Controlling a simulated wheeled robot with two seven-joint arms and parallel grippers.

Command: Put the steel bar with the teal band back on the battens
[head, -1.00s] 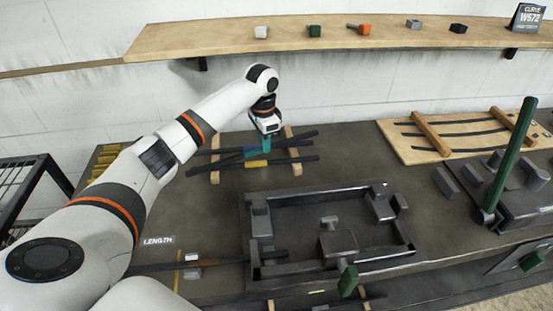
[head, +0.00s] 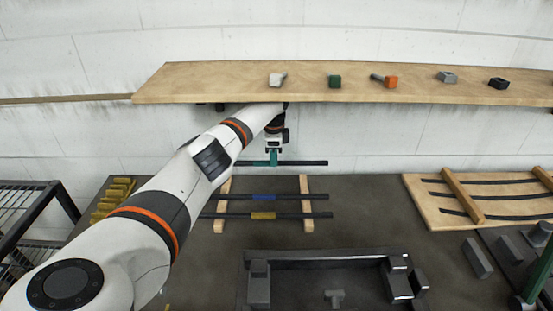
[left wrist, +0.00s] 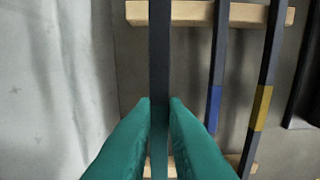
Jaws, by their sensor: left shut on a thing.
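My left gripper (head: 273,159) is shut on the steel bar with the teal band (head: 308,163). In the head view the dark bar is held level, raised behind the battens and in front of the wall. In the left wrist view the bar (left wrist: 159,50) runs between the teal fingers (left wrist: 160,115); they largely hide its band. The two wooden battens (head: 305,186) lie on the bench. A blue-banded bar (head: 289,197) and a yellow-banded bar (head: 290,215) lie across them, roughly parallel. My right gripper is not in view.
A wooden shelf (head: 350,95) with several small blocks overhangs the back. A dark walled tray (head: 320,256) stands in front of the battens. A wooden board with dark strips (head: 425,208) lies at right. Yellow stepped pieces (head: 112,195) stand at left.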

